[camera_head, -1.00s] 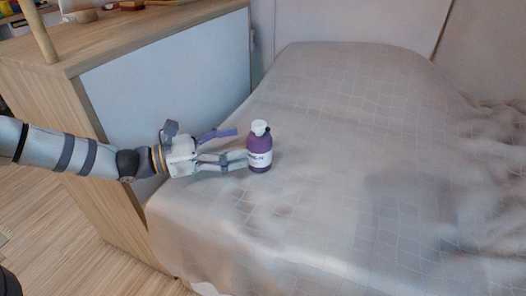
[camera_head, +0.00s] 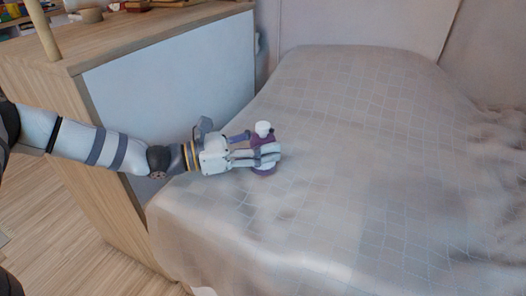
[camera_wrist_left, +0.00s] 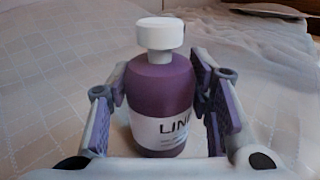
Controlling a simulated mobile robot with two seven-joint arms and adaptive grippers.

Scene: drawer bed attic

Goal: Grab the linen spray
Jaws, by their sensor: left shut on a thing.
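The linen spray (camera_head: 263,129) is a purple bottle with a white cap and a white label. It stands upright on the bed (camera_head: 350,190), near the bed's left side. My left gripper (camera_head: 262,154) is shut on the bottle, with its fingers around the bottle's body and hiding most of it in the head view. In the left wrist view the bottle (camera_wrist_left: 160,92) stands between the two purple-padded fingers, and part of the word on its label shows. My right gripper is in neither view.
A wooden cabinet (camera_head: 100,55) with a pale side panel stands left of the bed, close behind my left arm. Small items, including a round bowl (camera_head: 91,14), lie on its top. The bed to the right of the bottle is clear.

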